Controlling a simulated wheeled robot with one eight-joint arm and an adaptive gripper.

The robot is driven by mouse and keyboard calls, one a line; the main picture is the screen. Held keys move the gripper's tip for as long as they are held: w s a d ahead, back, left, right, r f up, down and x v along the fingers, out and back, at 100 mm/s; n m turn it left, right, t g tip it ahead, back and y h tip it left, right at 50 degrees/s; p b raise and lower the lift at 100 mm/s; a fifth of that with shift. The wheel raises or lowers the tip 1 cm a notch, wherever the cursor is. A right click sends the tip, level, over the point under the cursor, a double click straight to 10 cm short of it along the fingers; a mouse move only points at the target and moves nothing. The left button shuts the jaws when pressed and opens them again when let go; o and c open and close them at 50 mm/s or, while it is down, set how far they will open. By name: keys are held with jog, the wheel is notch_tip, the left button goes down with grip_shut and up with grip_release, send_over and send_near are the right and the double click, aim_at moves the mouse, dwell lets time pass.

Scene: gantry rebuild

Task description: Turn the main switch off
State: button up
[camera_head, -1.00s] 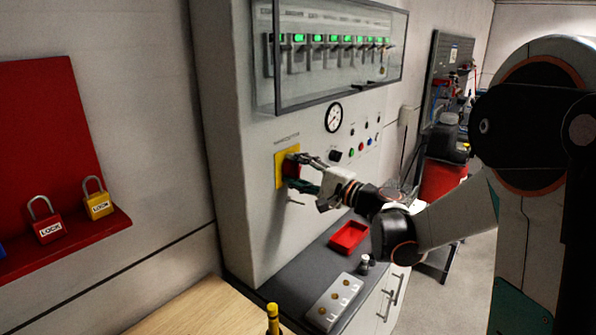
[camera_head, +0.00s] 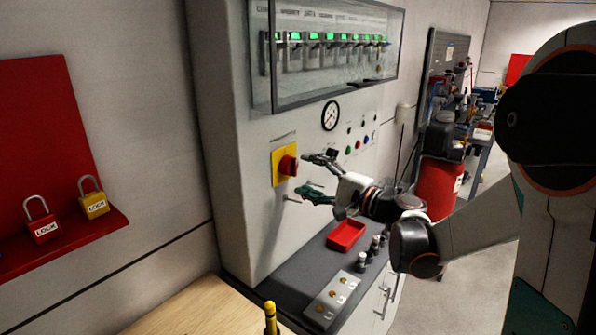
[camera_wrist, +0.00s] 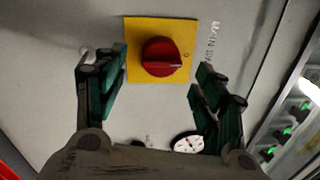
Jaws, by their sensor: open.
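The main switch is a red rotary knob (camera_head: 288,165) on a yellow square plate (camera_head: 278,169), on the cabinet front in the head view. In the wrist view the red knob (camera_wrist: 161,57) sits on its yellow plate (camera_wrist: 135,28), ahead of and between my fingers. My gripper (camera_head: 312,178) is open and empty, a little to the right of the knob and apart from it. In the wrist view its two green-padded fingers (camera_wrist: 158,84) are spread wide, one on each side of the plate. A lettered label, partly readable as "MAIN", shows beside the plate.
A clear-fronted box (camera_head: 330,55) with several green-lit breakers juts out above. A gauge (camera_head: 331,115) and small buttons are right of the switch. Below is a dark counter with a red tray (camera_head: 346,236) and a socket plate (camera_head: 333,300). Padlocks (camera_head: 94,203) sit on a red shelf at left.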

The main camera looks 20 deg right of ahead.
jog(key=v, duration=0.7)
jog(key=shift+w, duration=0.15)
